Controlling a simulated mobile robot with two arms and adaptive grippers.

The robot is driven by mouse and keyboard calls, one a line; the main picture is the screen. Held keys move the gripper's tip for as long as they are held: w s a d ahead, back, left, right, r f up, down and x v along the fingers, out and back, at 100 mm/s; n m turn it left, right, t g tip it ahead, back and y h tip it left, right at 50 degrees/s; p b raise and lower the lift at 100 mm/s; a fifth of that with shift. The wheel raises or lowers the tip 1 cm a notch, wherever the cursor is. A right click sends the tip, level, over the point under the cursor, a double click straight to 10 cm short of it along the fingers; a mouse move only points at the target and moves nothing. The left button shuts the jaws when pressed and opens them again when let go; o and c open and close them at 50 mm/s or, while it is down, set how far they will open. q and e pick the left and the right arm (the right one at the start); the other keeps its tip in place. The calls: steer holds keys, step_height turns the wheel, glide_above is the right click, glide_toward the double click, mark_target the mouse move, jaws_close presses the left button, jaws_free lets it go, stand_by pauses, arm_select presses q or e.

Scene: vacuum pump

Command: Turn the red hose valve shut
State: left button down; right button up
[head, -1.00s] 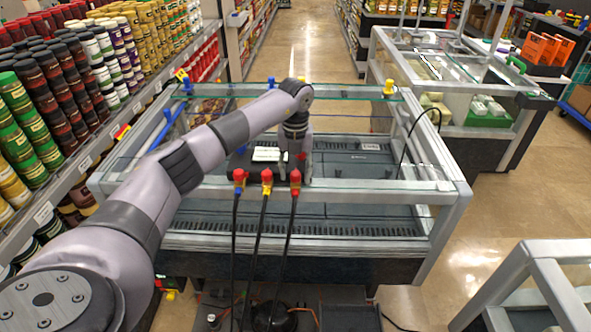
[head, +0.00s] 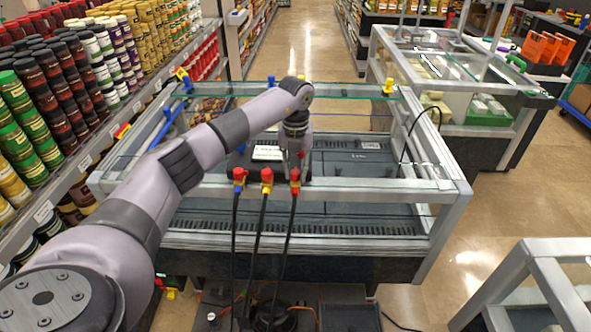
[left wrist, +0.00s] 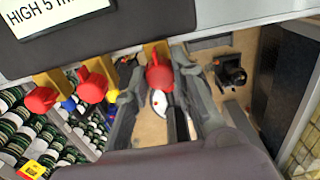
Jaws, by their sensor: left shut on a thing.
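Several valves with red handles and hoses sit in a row on the front rail. The right-hand red hose valve (head: 295,177) is directly below my left gripper in the head view. In the left wrist view, its red handle (left wrist: 159,74) lies between the two dark fingers of my left gripper (left wrist: 160,66), which is shut on it. The finger contact is partly hidden. The middle valve (head: 267,177) and left valve (head: 239,176) stand free to the left. My right gripper is not in view.
Black hoses (head: 256,240) hang from the valves toward the pump gear (head: 270,314) on the floor. A dark box with a white label (head: 267,153) sits behind the valves. A glass-topped display case (head: 400,215) surrounds them. Shelves of jars (head: 60,80) line the left.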

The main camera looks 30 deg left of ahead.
arm_select(q)
steer(key=shift+m, duration=0.3)
steer(key=m+b, duration=0.1)
steer(key=m, duration=0.2)
steer(key=shift+m+b, duration=0.3)
steer(key=shift+b, duration=0.1)
steer(key=m+b, duration=0.1)
steer(key=m, duration=0.3)
steer(key=shift+m, duration=0.3)
steer(key=m+b, duration=0.1)
steer(key=m, duration=0.3)
steer(key=shift+m+b, duration=0.4)
steer(key=shift+m, duration=2.1)
steer(key=c, duration=1.3)
jaws_free()
steer(key=shift+c, duration=0.2)
